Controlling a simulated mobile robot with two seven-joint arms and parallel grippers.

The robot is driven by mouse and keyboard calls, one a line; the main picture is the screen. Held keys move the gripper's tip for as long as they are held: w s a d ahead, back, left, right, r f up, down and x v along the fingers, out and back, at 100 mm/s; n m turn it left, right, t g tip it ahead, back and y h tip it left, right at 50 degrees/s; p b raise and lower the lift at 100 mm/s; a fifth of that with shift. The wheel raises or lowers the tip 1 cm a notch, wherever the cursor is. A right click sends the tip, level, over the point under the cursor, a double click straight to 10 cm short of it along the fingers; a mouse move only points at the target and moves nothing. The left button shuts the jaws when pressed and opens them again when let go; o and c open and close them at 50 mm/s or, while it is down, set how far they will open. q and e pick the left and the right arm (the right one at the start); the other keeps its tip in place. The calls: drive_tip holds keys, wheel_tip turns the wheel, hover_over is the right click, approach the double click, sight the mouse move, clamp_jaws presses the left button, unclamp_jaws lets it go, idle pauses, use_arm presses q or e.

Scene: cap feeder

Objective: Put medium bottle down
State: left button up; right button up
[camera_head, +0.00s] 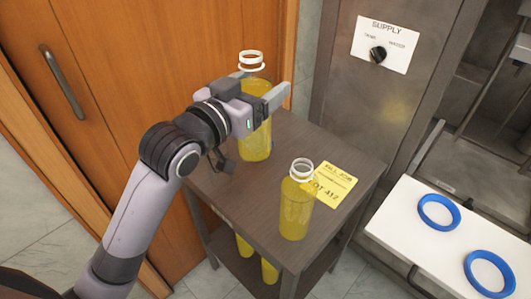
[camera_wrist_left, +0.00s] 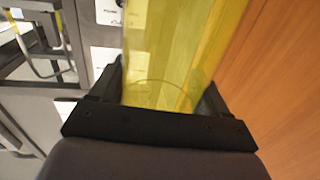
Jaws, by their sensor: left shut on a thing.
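My left gripper (camera_head: 262,85) is shut around the upper body of a yellow bottle (camera_head: 256,141) with a white ring at its open neck. The bottle is upright over the back left of a small dark table (camera_head: 228,190). Whether its base touches the tabletop cannot be told. In the left wrist view, the bottle's yellow body (camera_wrist_left: 160,60) fills the space between the two dark fingers (camera_wrist_left: 160,103). A second yellow bottle (camera_head: 296,208) stands upright near the table's front. My right gripper is not in view.
A yellow card (camera_head: 333,182) lies beside the standing bottle. More yellow bottles (camera_head: 270,270) are on the lower shelf. A wooden door (camera_head: 120,90) is close behind on the left. A white surface with blue rings (camera_head: 439,212) is at the right. The table's left part is clear.

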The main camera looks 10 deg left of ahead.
sight(260, 151)
use_arm(q)
wheel_tip(260, 151, down, 10)
drive_tip(key=shift+r+b, duration=0.2)
drive_tip(key=shift+b, duration=0.45)
drive_tip(key=shift+f, duration=0.6)
drive_tip(key=shift+f+b, duration=0.4)
drive_tip(key=shift+f, duration=1.65)
